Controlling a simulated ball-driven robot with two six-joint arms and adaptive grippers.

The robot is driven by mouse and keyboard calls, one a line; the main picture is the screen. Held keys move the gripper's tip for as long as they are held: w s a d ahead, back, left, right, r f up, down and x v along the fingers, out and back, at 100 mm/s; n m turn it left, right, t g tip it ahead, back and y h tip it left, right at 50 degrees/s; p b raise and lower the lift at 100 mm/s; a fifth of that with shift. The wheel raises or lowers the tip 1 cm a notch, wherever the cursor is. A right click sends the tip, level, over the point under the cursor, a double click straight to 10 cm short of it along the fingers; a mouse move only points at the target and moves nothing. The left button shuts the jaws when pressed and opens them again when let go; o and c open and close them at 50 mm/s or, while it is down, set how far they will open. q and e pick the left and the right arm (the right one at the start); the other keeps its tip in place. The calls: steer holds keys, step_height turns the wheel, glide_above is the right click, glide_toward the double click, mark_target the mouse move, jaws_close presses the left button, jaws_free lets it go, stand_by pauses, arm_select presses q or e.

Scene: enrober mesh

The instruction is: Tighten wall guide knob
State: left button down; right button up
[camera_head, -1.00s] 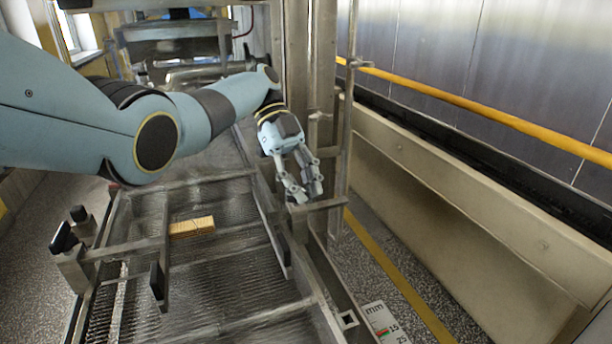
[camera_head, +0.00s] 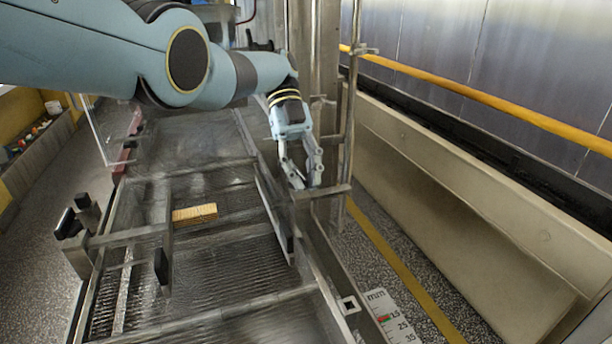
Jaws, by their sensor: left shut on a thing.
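My left gripper (camera_head: 303,183) reaches in from the left and points down at the right-hand wall guide bracket (camera_head: 322,193). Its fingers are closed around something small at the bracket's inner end. The fingers hide most of what they hold, which appears to be the guide knob. On the left side, another guide bracket (camera_head: 125,237) carries a black knob (camera_head: 68,222) and a dark upright post. My right gripper is not in the view.
A tan wafer-like block (camera_head: 194,213) lies on the wire mesh belt (camera_head: 225,262). A millimetre scale (camera_head: 392,316) is at the lower right. A metal post (camera_head: 350,110) stands close beside my left gripper. A yellow rail (camera_head: 480,97) runs along the right wall.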

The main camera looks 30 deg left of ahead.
arm_select(q)
steer(key=shift+s+a+f, duration=0.1)
steer(key=shift+s+a, duration=0.05)
stand_by(0.3)
steer(key=c, duration=1.4)
jaws_free()
steer(key=shift+a, duration=0.15)
steer(key=shift+o, duration=0.2)
steer(key=shift+d, duration=0.2)
